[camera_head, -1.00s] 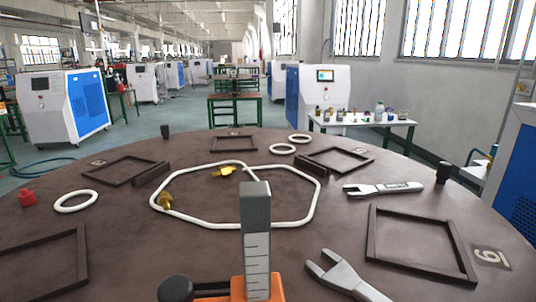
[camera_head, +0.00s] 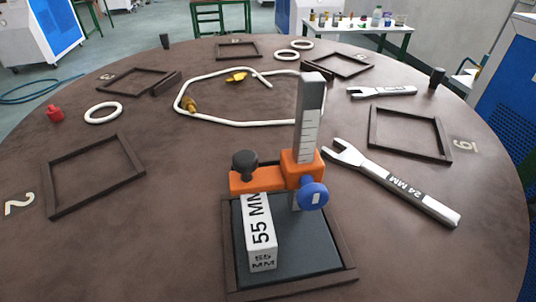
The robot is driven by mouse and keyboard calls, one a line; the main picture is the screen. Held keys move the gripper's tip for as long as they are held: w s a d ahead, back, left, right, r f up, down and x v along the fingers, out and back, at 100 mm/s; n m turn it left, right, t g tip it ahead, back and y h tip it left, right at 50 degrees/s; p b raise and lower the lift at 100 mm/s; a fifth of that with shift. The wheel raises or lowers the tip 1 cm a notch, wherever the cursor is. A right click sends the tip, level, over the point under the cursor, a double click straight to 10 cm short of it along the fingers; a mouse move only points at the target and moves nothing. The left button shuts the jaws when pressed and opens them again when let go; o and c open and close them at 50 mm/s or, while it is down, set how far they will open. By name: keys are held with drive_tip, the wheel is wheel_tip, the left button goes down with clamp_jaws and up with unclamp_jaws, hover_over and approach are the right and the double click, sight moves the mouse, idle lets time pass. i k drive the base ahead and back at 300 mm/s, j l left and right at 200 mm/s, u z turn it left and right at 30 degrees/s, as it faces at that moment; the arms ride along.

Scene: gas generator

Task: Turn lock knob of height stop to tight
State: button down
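The height stop stands in a dark frame (camera_head: 290,283) at the near middle of the table. Its grey graduated post (camera_head: 309,115) is upright. An orange slider (camera_head: 270,181) sits on the post and reaches left. A blue round knob (camera_head: 314,195) with a white mark is on the slider's front right. A black knob (camera_head: 245,163) is on top of the slider's left end. Which knob is the lock knob is not labelled. A white block marked 55 MM (camera_head: 262,235) stands under the slider's left end; whether they touch I cannot tell. My gripper is not in view.
A 24 MM wrench (camera_head: 395,185) lies right of the height stop, a smaller wrench (camera_head: 382,92) behind it. A white tube loop (camera_head: 235,122), white rings (camera_head: 103,113) and empty dark frames (camera_head: 95,175) lie around. The table is bare at front left.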

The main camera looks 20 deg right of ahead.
sight(313, 196)
drive_tip(key=k+z, duration=0.25)
drive_tip(key=k, duration=0.25)
drive_tip(key=k+l+z, duration=0.3)
drive_tip(key=k, duration=0.15)
drive_tip(key=k+l+z, duration=0.25)
drive_tip(key=k, duration=0.2)
